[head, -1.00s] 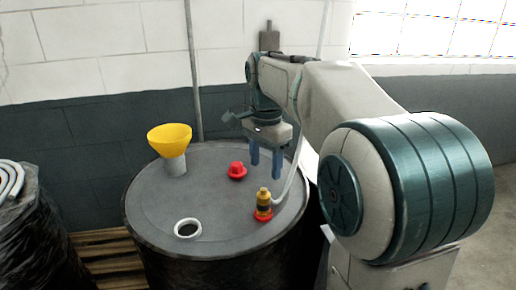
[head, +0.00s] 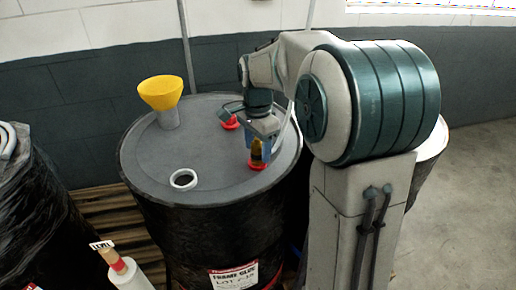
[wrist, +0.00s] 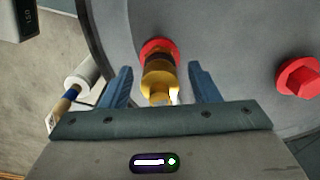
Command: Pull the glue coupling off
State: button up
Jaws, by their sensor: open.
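The glue coupling (head: 257,150), brass-yellow with a dark band, stands upright on a red fitting (head: 257,166) at the right side of the drum top. In the wrist view the coupling (wrist: 160,78) sits between my two blue fingers, with the red fitting (wrist: 158,47) beyond it. My gripper (wrist: 159,72) is open around the coupling, with a visible gap on each side. In the head view the gripper body partly hides the coupling's top.
A second red cap (head: 229,122) sits further back on the drum lid (head: 215,150). A yellow funnel (head: 160,92) stands at the back left, and a white-rimmed opening (head: 184,179) is at the front.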

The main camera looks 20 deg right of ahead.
jog(key=shift+f, duration=0.6)
jog(key=c, duration=1.2)
jog(key=shift+o, duration=0.2)
jog(key=shift+r, duration=0.1)
jog(key=shift+r, duration=0.1)
jog(key=shift+r+p, duration=2.2)
jog(key=shift+r, duration=0.45)
jog(key=shift+r, duration=0.2)
